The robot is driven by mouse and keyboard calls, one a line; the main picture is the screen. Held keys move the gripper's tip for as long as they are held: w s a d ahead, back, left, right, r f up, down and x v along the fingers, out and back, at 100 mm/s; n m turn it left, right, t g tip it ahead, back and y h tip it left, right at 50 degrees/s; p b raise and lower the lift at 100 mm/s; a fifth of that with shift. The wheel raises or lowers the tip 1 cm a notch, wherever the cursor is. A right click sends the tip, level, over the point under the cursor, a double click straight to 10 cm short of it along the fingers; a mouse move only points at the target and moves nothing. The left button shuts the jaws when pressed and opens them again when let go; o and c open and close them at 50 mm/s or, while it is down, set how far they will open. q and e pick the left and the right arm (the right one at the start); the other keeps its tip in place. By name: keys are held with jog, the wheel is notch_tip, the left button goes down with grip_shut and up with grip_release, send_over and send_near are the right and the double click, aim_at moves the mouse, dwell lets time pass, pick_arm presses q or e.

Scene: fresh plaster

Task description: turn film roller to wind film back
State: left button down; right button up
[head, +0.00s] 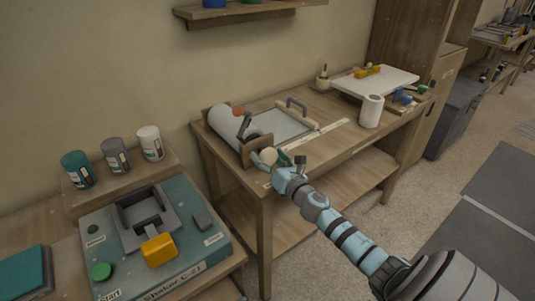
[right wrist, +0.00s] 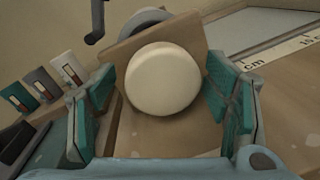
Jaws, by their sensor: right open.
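The film roller (head: 224,117) is a pale roll in a wooden holder at the left end of the wooden bench. A round cream knob (head: 269,155) sits at the near side of the holder. In the right wrist view the knob (right wrist: 163,78) lies between the teal finger pads, with gaps on both sides. My right gripper (head: 276,161) is open and empty, close to the knob. My left gripper is not in view.
A framed sheet with a grey handle (head: 297,107) and a ruler strip (head: 325,135) lie right of the roller. A white paper roll (head: 371,111) stands farther right. A teal shaker machine (head: 155,245) and three cans are at the left. A shelf (head: 245,12) hangs above.

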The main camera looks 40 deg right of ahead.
jog(key=shift+w, duration=0.15)
jog(key=c, duration=1.2)
